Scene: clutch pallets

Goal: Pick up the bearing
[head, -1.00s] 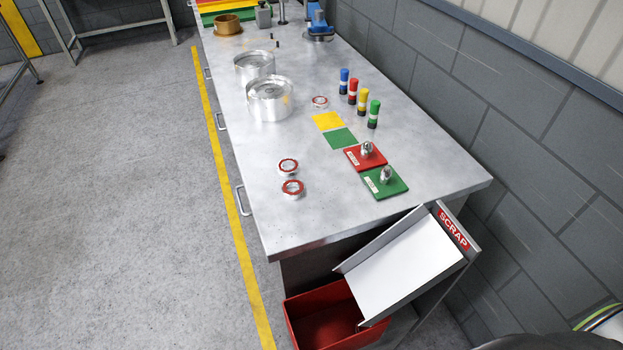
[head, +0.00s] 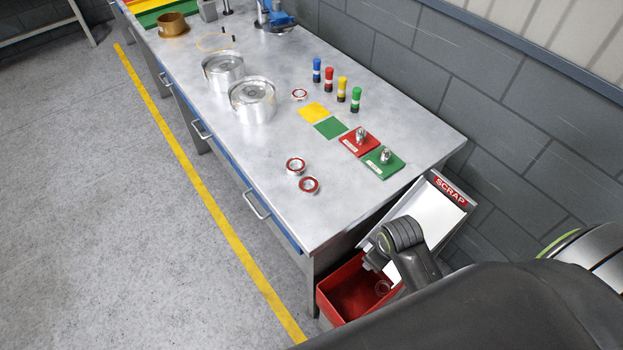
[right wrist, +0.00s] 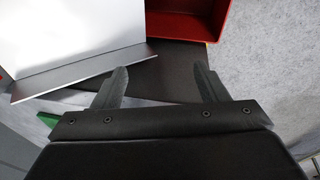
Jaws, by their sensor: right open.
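Two bearings with red-and-silver rings lie side by side near the bench's front edge, the rear one (head: 295,166) and the front one (head: 309,185). A third bearing (head: 299,94) lies farther back, beside the yellow square. My right gripper (head: 374,264) is over the scrap chute and red bin, well off the bearings, and is partly hidden by its own arm. In the right wrist view its two fingers (right wrist: 161,82) are apart with nothing between them. A small pale ring (head: 383,288) shows in the bin; I cannot tell what it is. My left gripper is not in view.
The red bin (head: 330,292) stands below the scrap chute (head: 438,217) at the bench end. Red (head: 352,146) and green (head: 375,171) plates with metal parts, several coloured cylinders and two silver housings (head: 253,112) stand on the bench (head: 370,215). The bench around the front bearings is clear.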

